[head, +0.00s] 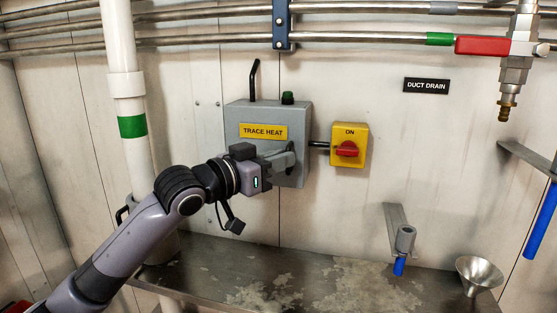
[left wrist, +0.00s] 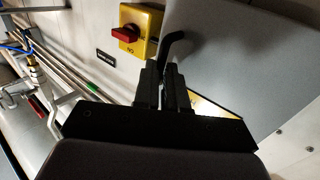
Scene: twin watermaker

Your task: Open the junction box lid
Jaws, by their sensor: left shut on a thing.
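The junction box (head: 240,118) is a grey box on the wall with a yellow TRACE HEAT label on its front lid (head: 262,152). The lid looks closed in the head view. My left gripper (head: 285,160) is at the right side of the lid, with its fingers shut. In the left wrist view the left gripper (left wrist: 164,88) is shut on a black bent handle (left wrist: 174,44) in front of the grey lid (left wrist: 235,60). The fingers hide the handle's lower part. My right gripper is in neither view.
A yellow switch box (head: 359,155) with a red knob (head: 347,149) sits just right of the junction box. A white pipe (head: 119,50) stands left. A metal shelf (head: 215,275) runs below, with a funnel (head: 478,272) at right. Pipes (head: 200,41) cross above.

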